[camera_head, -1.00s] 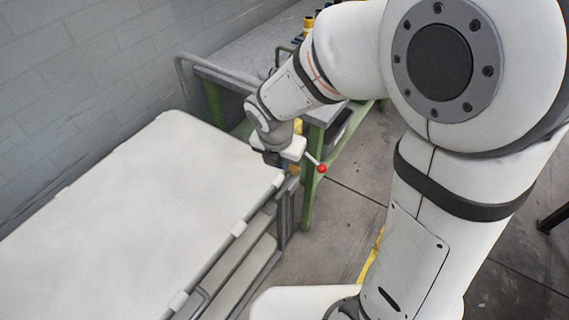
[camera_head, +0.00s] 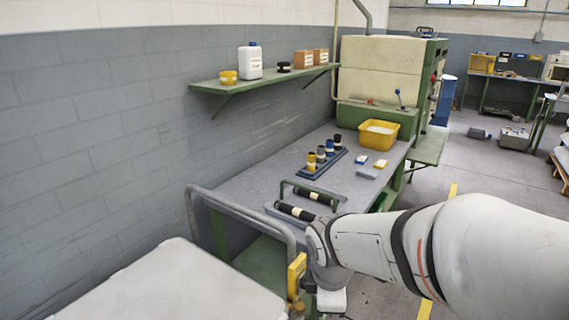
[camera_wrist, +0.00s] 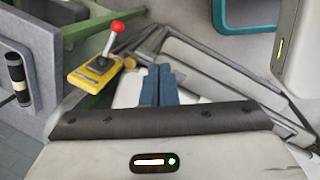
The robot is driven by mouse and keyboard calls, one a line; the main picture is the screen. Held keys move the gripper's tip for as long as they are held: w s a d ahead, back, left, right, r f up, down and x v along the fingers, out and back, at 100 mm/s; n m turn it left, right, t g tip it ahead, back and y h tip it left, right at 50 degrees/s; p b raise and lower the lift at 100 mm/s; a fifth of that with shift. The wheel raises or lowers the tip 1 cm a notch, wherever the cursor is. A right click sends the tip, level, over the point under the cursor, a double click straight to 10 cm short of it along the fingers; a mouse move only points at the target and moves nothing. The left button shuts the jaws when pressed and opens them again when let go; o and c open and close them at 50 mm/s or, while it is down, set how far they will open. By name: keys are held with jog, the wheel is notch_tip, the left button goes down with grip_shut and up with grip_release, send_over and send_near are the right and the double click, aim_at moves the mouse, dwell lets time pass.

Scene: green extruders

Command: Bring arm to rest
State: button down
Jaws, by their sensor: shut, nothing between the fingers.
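My white arm (camera_head: 480,245) enters the head view from the right and reaches left to its wrist, low in the picture beside the bench end. The fingers do not show clearly there. In the wrist view my gripper (camera_wrist: 158,73) has two blue fingers side by side, shut with nothing between them. They point over a pale surface. A yellow control box (camera_wrist: 95,72) with a red-knobbed lever is to their left. In the head view a yellow box (camera_head: 297,274) is close by my wrist.
A cart with a white top (camera_head: 165,288) stands at front left. Behind it, a grey-topped workbench (camera_head: 240,190) holds a rack of bottles (camera_head: 321,160) and a yellow bin (camera_head: 378,135). A wall shelf (camera_head: 265,78) hangs above. Open floor (camera_head: 480,165) lies to the right.

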jog(key=s+d+r+m, duration=0.4)
jog(key=s+d+m, duration=0.2)
jog(key=m, duration=1)
jog(key=shift+s+m+y, duration=0.4)
jog(key=shift+s, duration=0.5)
